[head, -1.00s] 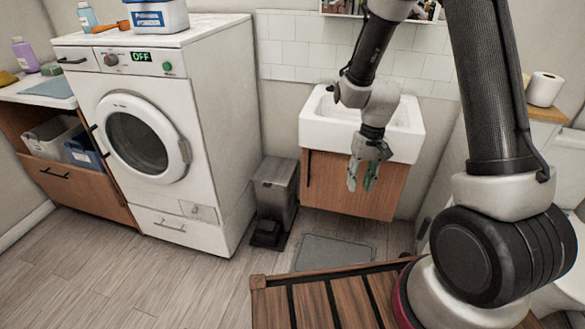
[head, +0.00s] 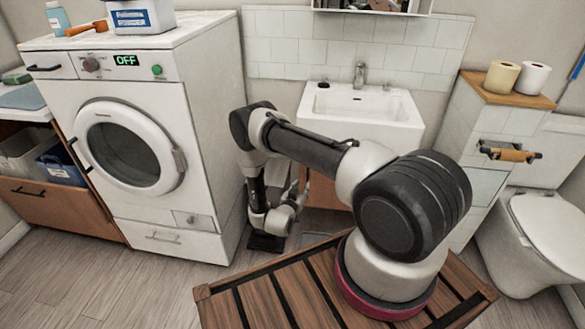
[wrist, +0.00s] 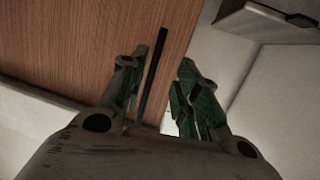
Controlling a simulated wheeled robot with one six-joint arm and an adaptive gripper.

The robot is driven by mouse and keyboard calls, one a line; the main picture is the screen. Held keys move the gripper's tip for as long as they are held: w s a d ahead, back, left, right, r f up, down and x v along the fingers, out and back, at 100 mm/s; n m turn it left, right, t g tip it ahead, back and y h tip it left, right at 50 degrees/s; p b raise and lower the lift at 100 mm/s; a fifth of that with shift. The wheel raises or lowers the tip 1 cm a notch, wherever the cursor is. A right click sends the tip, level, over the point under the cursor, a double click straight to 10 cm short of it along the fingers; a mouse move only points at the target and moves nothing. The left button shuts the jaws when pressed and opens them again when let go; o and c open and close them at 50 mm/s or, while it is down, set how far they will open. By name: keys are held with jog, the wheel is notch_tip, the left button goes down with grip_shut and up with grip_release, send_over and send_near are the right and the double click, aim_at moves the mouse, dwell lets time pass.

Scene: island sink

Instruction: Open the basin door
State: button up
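The basin door is the brown wood panel (head: 328,194) under the white sink (head: 360,103). In the head view my arm hides much of it. In the wrist view the wood door (wrist: 90,45) fills the upper left. Its thin black bar handle (wrist: 155,65) runs between my two green-padded fingers, closer to the left one. My gripper (wrist: 160,82) is open, with a gap between the handle and the right finger. Whether the left finger touches the handle is not clear. The door looks shut.
A washing machine (head: 130,150) stands to the left. A toilet (head: 540,235) and a tiled ledge with toilet rolls (head: 502,76) are on the right. A slatted wooden platform (head: 235,310) lies in front.

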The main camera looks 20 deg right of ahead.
notch_tip(320, 180, up, 4)
jog(key=t+h, duration=0.1)
jog(key=h, duration=0.1)
send_over(308, 180)
jog(key=shift+w+r+t, duration=0.3)
jog(key=shift+r, duration=0.1)
jog(key=shift+d, duration=0.1)
jog(key=shift+c, duration=0.5)
grip_shut()
